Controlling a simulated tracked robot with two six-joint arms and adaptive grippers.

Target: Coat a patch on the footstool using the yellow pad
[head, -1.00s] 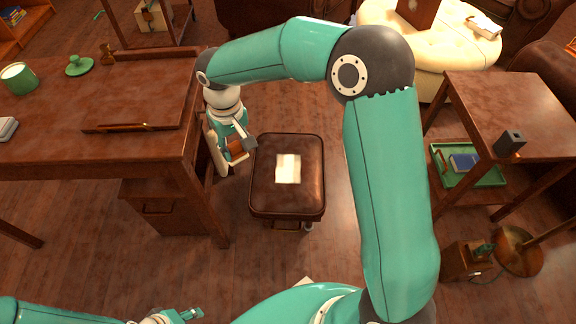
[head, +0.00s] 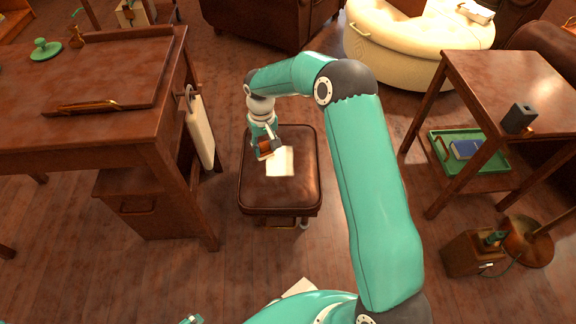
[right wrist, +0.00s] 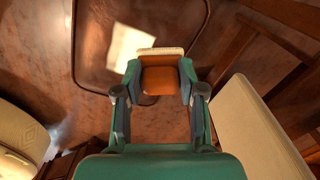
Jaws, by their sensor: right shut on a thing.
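The footstool (head: 258,190) has a dark brown leather top with a pale, cream patch (head: 280,162). In the right wrist view the footstool (right wrist: 95,62) and the patch (right wrist: 126,46) lie beyond my fingers. My right gripper (head: 266,148) is over the footstool's far left part, beside the patch. It is shut on the pad, an orange-brown block (right wrist: 160,80) with a pale yellow-cream face (right wrist: 160,51). I cannot tell whether the pad touches the leather. Only a small teal tip of my left gripper (head: 192,320) shows at the bottom edge.
A wooden desk (head: 80,140) stands left of the footstool, with a cream flat thing (head: 200,130) hanging at its side. A side table (head: 500,70) with a green tray (head: 482,168) below is at right. Floor is clear around the footstool's front.

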